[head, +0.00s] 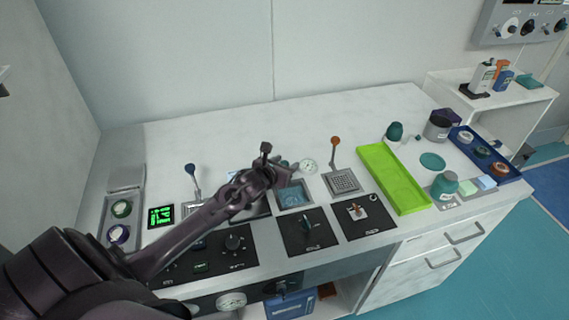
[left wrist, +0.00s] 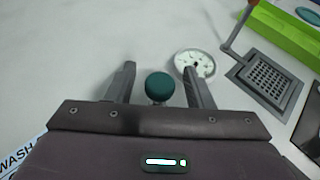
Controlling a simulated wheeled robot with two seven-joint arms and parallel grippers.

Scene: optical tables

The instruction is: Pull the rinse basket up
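My left gripper (head: 267,153) reaches over the middle of the bench. In the left wrist view its two fingers (left wrist: 159,70) are apart, with a round teal knob (left wrist: 159,87) between them and gaps on both sides. In the head view the knob (head: 284,163) shows only partly beside the gripper. A square basin with blue liquid (head: 294,195) lies just in front, partly hidden by my arm. No label reading rinse is legible, so I cannot tell by name which basket it is. My right gripper is not in view.
A dial (head: 308,166) sits right of the knob. Further right are an orange-knobbed lever (head: 335,142), a perforated basket (head: 342,182) and a green tray (head: 393,178). A blue-knobbed lever (head: 190,170) stands left. The bench behind is clear.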

